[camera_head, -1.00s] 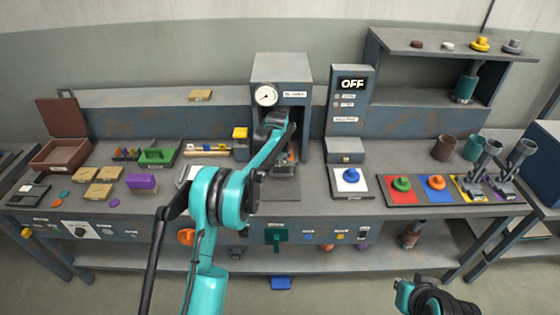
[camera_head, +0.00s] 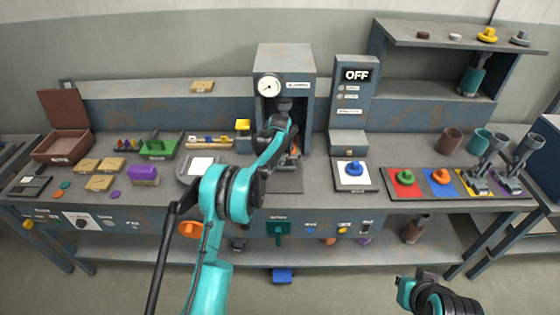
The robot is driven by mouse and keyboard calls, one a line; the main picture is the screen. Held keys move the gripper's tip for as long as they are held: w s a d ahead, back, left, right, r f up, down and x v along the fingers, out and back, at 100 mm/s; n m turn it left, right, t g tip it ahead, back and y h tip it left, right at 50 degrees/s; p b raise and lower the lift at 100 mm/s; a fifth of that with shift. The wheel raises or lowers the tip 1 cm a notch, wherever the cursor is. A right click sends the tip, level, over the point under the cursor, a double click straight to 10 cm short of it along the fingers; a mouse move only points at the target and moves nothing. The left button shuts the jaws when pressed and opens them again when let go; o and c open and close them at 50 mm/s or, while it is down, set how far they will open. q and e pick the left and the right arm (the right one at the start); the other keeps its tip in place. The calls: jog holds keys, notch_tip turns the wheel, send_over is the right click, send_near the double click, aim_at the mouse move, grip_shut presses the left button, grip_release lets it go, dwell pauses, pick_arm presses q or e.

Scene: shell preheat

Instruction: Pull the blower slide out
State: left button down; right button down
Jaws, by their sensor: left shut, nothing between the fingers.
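My left arm reaches up to the grey gauge housing (camera_head: 300,60), which has a round white dial and an open front bay. My left gripper (camera_head: 289,148) is at the mouth of this bay, low, shut and empty, and partly hidden by my own wrist. A small orange part (camera_head: 295,147) shows beside it. I cannot tell which part is the blower slide. A green handle (camera_head: 278,228) sits on the bench front below the bay, apart from the gripper.
A control box (camera_head: 352,95) reading OFF stands right of the housing. A white pad (camera_head: 355,175) with a blue knob lies in front of it. Red, blue and yellow pads lie farther right.

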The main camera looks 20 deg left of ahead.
pick_arm(q)
jog(key=s+d, duration=0.2)
jog(key=s, duration=0.7)
jog(key=s+d, duration=0.3)
jog(key=s, duration=0.6)
jog(key=shift+b, duration=0.3)
pick_arm(e)
jog(key=shift+f, duration=0.35)
pick_arm(q)
jog(key=shift+d, duration=0.1)
jog(key=shift+r, duration=0.1)
pick_arm(e)
jog(key=shift+r, duration=0.1)
